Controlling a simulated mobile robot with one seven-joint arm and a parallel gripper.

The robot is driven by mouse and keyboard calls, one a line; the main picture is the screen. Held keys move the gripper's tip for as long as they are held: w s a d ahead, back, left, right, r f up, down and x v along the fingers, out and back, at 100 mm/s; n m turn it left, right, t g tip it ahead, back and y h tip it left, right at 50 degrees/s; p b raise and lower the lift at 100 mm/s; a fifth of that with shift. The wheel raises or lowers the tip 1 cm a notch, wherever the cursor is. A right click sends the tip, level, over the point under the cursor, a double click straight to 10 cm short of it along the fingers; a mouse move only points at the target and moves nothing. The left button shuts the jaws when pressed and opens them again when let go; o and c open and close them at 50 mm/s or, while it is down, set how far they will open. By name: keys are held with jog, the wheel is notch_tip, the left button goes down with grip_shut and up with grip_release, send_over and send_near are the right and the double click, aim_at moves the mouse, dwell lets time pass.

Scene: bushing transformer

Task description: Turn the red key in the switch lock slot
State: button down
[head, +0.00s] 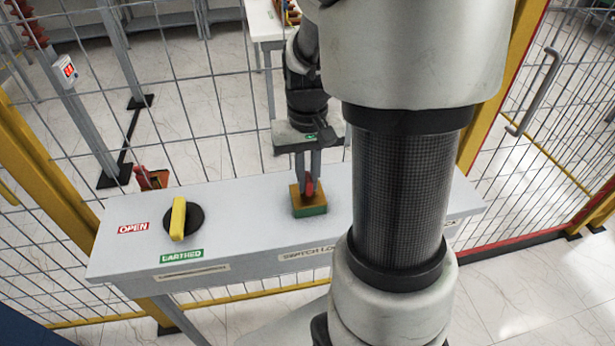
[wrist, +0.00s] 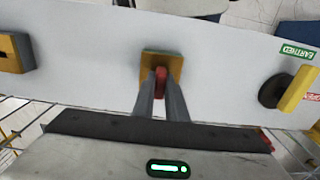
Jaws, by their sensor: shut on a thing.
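The red key (head: 309,186) stands in the switch lock (head: 308,207), a brass-coloured block with a green lower side, on the grey panel. My gripper (head: 308,178) reaches down from above, its two fingers shut on the red key. In the wrist view the red key (wrist: 160,80) sits between the fingertips of my gripper (wrist: 160,98), in front of the brass-coloured block (wrist: 154,61). The slot itself is hidden by the key and fingers, so I cannot tell how far the key is turned.
A yellow handle (head: 178,218) on a black disc stands left on the panel (head: 247,215), between OPEN and EARTHED labels. Another brass-coloured block (wrist: 14,53) shows in the wrist view. Wire mesh fencing with yellow posts (head: 45,165) stands behind the panel. My arm hides the panel's right part.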

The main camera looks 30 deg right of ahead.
jog(key=n, duration=0.3)
jog(key=shift+n+b, duration=0.35)
jog(key=shift+n, duration=1.15)
jog(key=n, duration=0.2)
jog(key=shift+n, duration=0.4)
jog(key=n, duration=0.3)
jog(key=shift+n, duration=1)
jog(key=n, duration=0.4)
